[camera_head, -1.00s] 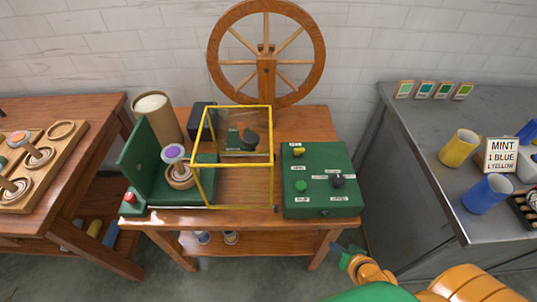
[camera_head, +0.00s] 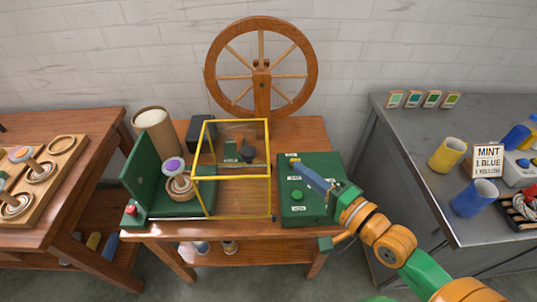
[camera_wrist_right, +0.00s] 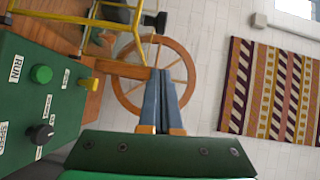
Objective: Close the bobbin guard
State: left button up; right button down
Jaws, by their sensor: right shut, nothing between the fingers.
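The bobbin guard (camera_head: 270,147), a yellow-edged clear frame, stands upright on the wooden table, just right of the bobbin (camera_head: 178,184) with a purple top. The bobbin sits by the green housing (camera_head: 138,165), outside the frame as far as I can tell. In the right wrist view, part of the yellow frame (camera_wrist_right: 85,22) shows at upper left. My right gripper (camera_head: 300,169) is shut and empty over the green control box, right of the guard. Its blue fingers (camera_wrist_right: 159,75) lie together in the wrist view. My left gripper is out of view.
The green control box (camera_head: 325,163) has a yellow switch (camera_head: 294,161) close to my fingertips and a green button (camera_head: 297,195). A spinning wheel (camera_head: 262,70) rises behind. A grey bench (camera_head: 410,140) with cups stands right; a bobbin tray (camera_head: 60,160) lies left.

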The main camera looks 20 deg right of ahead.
aim_at(268, 168)
jog(key=w+a, duration=0.1)
jog(key=w, duration=0.1)
jog(key=w+a+p, duration=0.1)
jog(key=w+a, duration=0.1)
jog(key=w+a+p, duration=0.1)
jog(key=w+a, duration=0.1)
jog(key=w, duration=0.1)
jog(key=shift+a+f, duration=0.1)
jog(key=shift+f, duration=0.3)
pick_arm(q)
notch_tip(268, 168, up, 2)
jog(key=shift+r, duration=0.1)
pick_arm(e)
jog(key=shift+w+a+f, duration=0.1)
jog(key=shift+w+a, duration=0.05)
jog(key=shift+a, duration=0.1)
